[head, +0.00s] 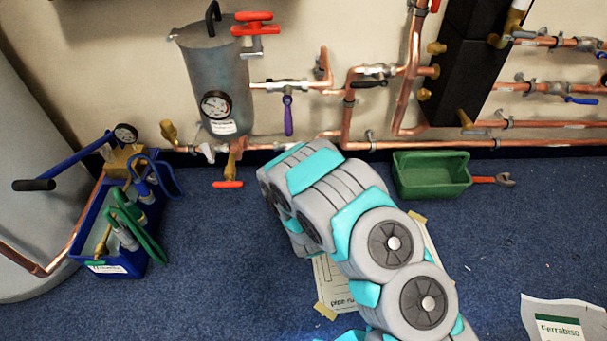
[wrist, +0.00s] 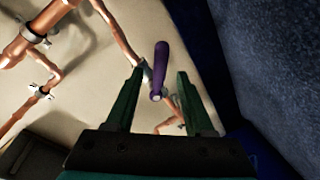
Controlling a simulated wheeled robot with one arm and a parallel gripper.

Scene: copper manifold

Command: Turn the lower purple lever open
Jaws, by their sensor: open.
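A purple lever (head: 288,115) hangs straight down from a valve on the copper pipe, to the right of the grey tank, in the head view. It is the only purple lever I can make out. In the wrist view the purple lever (wrist: 161,62) shows between and just beyond the fingertips of my gripper (wrist: 161,78). The gripper is open, with one dark green finger on each side of the lever and visible gaps. I cannot tell whether the lever is within the fingers' depth. In the head view my arm hides the gripper.
The grey tank (head: 213,80) has a red handle (head: 254,17) above and a red lever (head: 228,184) below. Copper pipes (head: 347,125) run along the wall. A green tray (head: 430,178) and a blue tool crate (head: 110,255) stand on the blue carpet.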

